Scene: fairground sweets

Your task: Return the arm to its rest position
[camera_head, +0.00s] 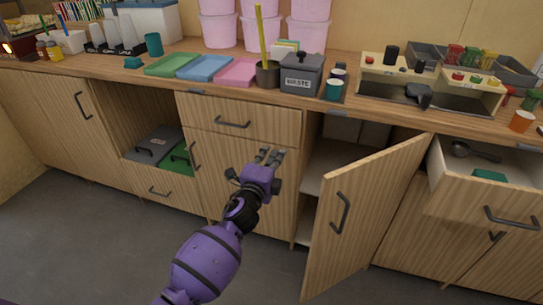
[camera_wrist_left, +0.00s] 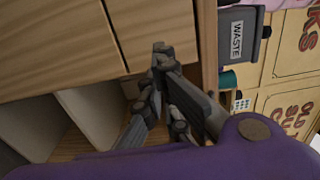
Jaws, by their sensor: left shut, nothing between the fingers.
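My left arm (camera_head: 207,262) is purple and reaches up from the bottom of the head view, in front of the counter's cupboards. Its left gripper (camera_head: 270,154) is in front of the cabinet below a closed drawer, beside the open cupboard. In the left wrist view the grey fingers of the gripper (camera_wrist_left: 160,50) come together at the tips, with nothing held between them. My right gripper is in neither view.
An open cupboard door (camera_head: 365,220) juts out right of my gripper. An open drawer (camera_head: 485,185) sticks out farther right. The wooden counter (camera_head: 130,72) carries trays and a grey waste bin (camera_head: 301,76). The floor (camera_head: 75,235) at left is clear.

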